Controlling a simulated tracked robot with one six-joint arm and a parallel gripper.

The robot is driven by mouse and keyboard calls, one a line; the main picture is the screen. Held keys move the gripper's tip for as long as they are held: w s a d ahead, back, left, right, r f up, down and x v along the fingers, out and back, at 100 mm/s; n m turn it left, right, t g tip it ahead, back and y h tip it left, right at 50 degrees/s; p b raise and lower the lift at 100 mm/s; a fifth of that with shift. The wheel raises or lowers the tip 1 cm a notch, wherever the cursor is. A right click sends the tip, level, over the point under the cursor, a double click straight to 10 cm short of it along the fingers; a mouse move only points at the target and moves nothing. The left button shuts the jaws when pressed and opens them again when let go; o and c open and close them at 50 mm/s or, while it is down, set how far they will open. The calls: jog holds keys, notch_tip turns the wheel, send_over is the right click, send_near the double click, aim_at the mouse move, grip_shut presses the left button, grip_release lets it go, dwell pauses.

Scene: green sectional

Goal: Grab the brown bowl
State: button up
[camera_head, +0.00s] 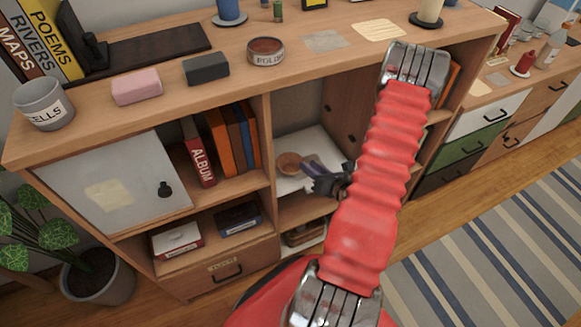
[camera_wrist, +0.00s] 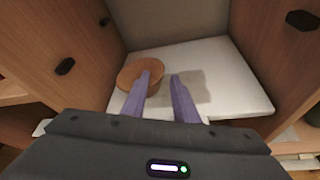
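The brown bowl (camera_wrist: 133,71) lies on a white board (camera_wrist: 235,90) inside an open cubby of the wooden cabinet. It also shows in the head view (camera_head: 288,162), left of my gripper (camera_head: 312,164). In the wrist view my gripper (camera_wrist: 160,76) has its two purple fingers apart with nothing held between them. The left fingertip overlaps the right part of the bowl in this view. The right fingertip is to the right of the bowl, over the board. I cannot tell whether the left finger touches the bowl or is above it.
The cubby's wooden side walls (camera_wrist: 70,40) stand close on both sides, with dark knobs on them. The cabinet top (camera_head: 225,90) holds a tin (camera_head: 266,52), a pink block (camera_head: 136,87) and a dark block (camera_head: 206,68).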

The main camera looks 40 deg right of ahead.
aim_at(290, 166)
jog(key=shift+x, duration=2.5)
jog(key=shift+d, duration=0.1)
jog(key=shift+c, duration=0.5)
grip_shut()
